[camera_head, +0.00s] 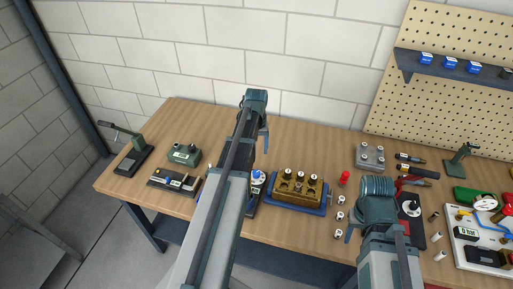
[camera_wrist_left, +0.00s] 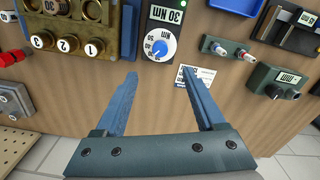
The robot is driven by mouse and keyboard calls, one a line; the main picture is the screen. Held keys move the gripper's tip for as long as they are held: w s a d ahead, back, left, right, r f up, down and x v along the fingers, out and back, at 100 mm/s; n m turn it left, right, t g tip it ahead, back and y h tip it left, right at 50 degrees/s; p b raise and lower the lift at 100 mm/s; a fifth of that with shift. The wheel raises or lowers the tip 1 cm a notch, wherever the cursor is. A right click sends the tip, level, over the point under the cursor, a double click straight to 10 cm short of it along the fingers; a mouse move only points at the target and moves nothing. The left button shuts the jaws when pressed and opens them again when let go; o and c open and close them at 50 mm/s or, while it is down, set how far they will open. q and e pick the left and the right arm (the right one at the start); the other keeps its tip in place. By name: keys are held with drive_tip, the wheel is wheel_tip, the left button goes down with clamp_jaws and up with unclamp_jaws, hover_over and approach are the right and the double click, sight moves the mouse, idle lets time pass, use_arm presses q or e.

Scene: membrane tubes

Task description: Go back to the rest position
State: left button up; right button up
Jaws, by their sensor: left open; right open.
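My left gripper (camera_head: 262,132) is raised over the middle of the wooden bench in the head view, and part of it is hidden by its own arm. In the left wrist view its two blue fingers (camera_wrist_left: 158,74) are spread wide with nothing between them. Bare bench top and a small white label (camera_wrist_left: 197,76) show beyond the fingers. My right gripper (camera_head: 376,225) is over the right part of the bench, near the front. It is open, and no object shows in it. Its fingers are only partly visible.
A brass block (camera_head: 284,186) with numbered plugs sits on a blue tray (camera_head: 296,209). Beside it is a 30 Nm unit with a blue dial (camera_wrist_left: 159,48). A green box (camera_head: 185,154) and a lever press (camera_head: 132,156) stand at left. Several loose fittings lie near my right gripper.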

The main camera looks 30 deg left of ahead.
use_arm(q)
drive_tip(key=shift+d, duration=0.1)
drive_tip(key=s+d+f+m+b, duration=0.2)
drive_tip(key=s+d, duration=0.3)
drive_tip(key=d, duration=0.5)
drive_tip(key=s+d+f+m+b, duration=0.2)
drive_tip(key=s+d+m, duration=0.2)
drive_tip(key=d, duration=0.6)
drive_tip(key=s+d+f+m+y+b, duration=0.1)
drive_tip(key=s+d+f+m+b, duration=0.2)
drive_tip(key=s+d, duration=0.4)
drive_tip(key=d, duration=0.3)
drive_tip(key=shift+s+d+m, duration=0.2)
drive_tip(key=shift+s+m, duration=0.05)
drive_tip(key=shift+m, duration=0.15)
